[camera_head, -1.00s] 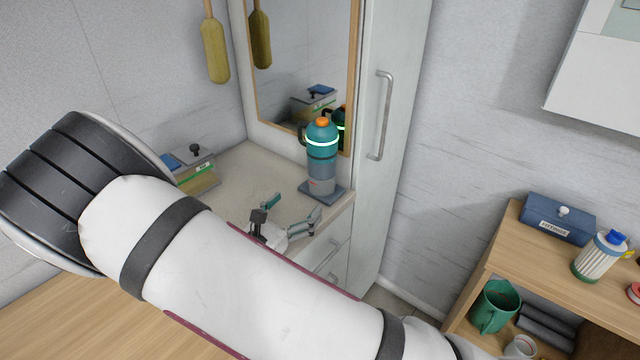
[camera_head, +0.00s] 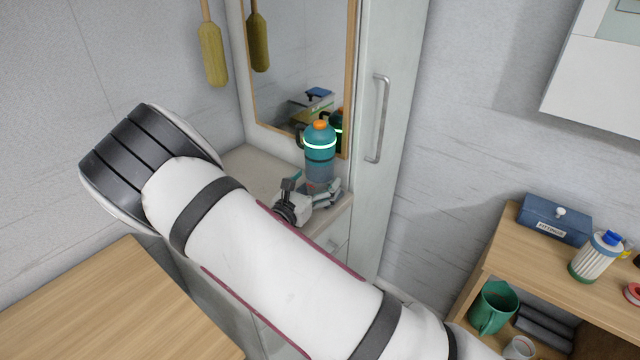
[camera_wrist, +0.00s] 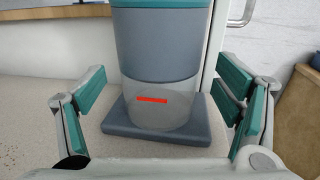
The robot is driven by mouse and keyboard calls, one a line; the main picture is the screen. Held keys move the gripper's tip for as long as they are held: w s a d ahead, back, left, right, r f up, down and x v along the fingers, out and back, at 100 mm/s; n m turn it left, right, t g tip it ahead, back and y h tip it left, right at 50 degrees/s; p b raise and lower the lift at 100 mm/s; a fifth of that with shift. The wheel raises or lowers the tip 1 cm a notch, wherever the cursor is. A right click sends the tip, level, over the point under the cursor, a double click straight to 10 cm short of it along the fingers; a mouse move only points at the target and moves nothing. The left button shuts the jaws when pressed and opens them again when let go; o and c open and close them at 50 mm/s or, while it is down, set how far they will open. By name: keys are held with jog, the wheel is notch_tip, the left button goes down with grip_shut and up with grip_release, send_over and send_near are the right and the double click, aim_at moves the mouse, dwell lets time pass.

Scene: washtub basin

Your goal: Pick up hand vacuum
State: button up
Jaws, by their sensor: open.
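The hand vacuum (camera_head: 320,146) stands upright on a dark base plate on the counter in front of the mirror. It has a teal top, an orange cap, a light green band and a grey lower body. In the wrist view its grey and clear lower body (camera_wrist: 165,62) fills the middle, on the blue-grey base plate (camera_wrist: 118,127). My gripper (camera_head: 312,190) is open right in front of the vacuum, partly hiding its lower part. In the wrist view the teal-padded fingers of my gripper (camera_wrist: 165,95) are spread to the left and right of the vacuum, with gaps.
A tall cabinet with a metal handle (camera_head: 377,118) stands close right of the vacuum. The mirror (camera_head: 290,60) is behind it. A wooden shelf at right holds a blue box (camera_head: 556,218), a striped bottle (camera_head: 597,256) and a green mug (camera_head: 494,306). A wooden table (camera_head: 110,310) is at lower left.

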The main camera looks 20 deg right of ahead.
jog(key=x, duration=0.2)
jog(key=shift+w+d, duration=0.2)
jog(key=shift+c, duration=0.5)
jog(key=c, duration=1.3)
jog(key=shift+r, duration=0.1)
